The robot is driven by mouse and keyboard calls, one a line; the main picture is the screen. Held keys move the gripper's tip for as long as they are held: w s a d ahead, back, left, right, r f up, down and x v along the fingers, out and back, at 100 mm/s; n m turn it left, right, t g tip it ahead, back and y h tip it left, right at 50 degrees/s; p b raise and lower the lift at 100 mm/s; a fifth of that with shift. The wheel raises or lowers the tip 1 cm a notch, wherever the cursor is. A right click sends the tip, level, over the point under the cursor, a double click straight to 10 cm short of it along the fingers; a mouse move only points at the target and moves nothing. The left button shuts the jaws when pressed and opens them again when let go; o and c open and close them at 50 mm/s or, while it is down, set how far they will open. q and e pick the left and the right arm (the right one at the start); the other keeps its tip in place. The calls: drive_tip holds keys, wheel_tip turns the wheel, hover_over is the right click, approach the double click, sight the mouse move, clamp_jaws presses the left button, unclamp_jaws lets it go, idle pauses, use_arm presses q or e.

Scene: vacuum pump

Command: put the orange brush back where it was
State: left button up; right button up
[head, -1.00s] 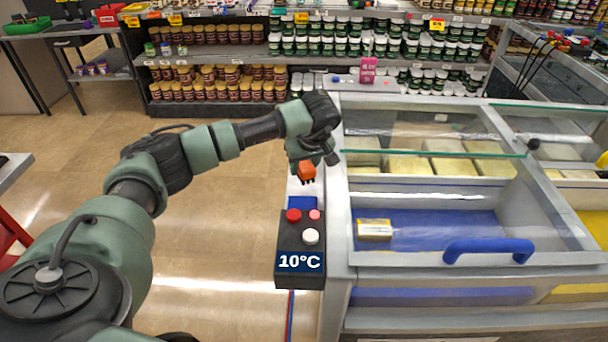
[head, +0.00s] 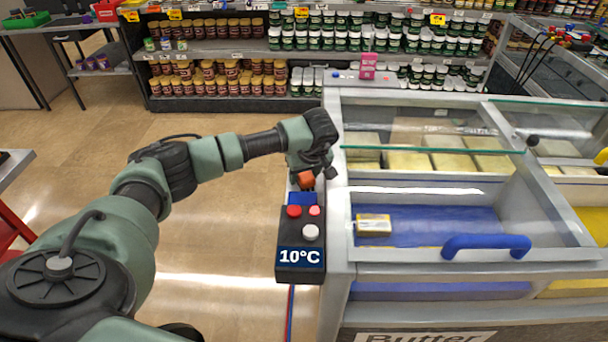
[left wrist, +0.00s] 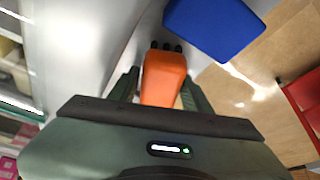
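The orange brush (head: 306,180) is in my left gripper (head: 314,172), with its short black bristles showing at its end in the left wrist view. There the brush (left wrist: 165,78) lies between the two fingers of the left gripper (left wrist: 160,92), which are closed on its sides. The gripper is over the narrow ledge at the left end of the butter freezer. A blue block (head: 302,198) is just in front of the brush; it also shows in the left wrist view (left wrist: 213,27), apart from the bristles. My right gripper is not in view.
The glass-topped butter freezer (head: 338,240) with a blue handle (head: 486,245) is to the right. Open floor (head: 225,255) is to the left.

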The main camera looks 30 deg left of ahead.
use_arm(q)
drive_tip(key=shift+r, duration=0.2)
drive_tip(key=shift+d+r, duration=0.1)
drive_tip(key=shift+r, duration=0.15)
drive_tip(key=b+v, duration=0.3)
drive_tip(key=v, duration=0.8)
drive_tip(key=shift+r, duration=0.2)
idle(0.7)
